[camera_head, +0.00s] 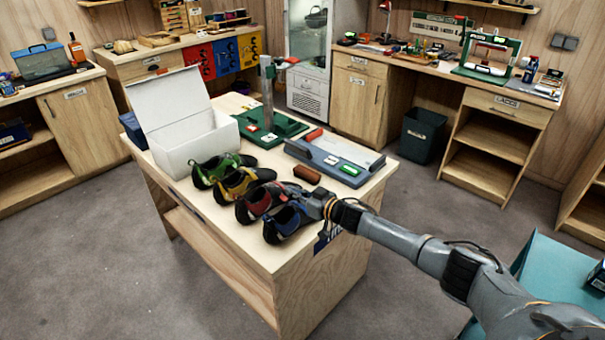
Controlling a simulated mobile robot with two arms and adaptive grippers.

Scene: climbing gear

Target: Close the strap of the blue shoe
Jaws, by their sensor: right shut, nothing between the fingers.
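The blue shoe (284,223) is the nearest in a row of climbing shoes along the front left edge of the wooden table. My right gripper (314,206) is shut and sits at the right side of the blue shoe, low over the table. It hides part of that shoe, so I cannot tell whether the fingers touch it. The strap is too small and covered to make out. My left gripper is out of view.
Red (259,199), yellow (240,183) and green (219,168) shoes stand in line beside the blue one. An open white box (190,145) is behind them. A brown block (307,174) and a grey-blue tray (345,165) lie to the right.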

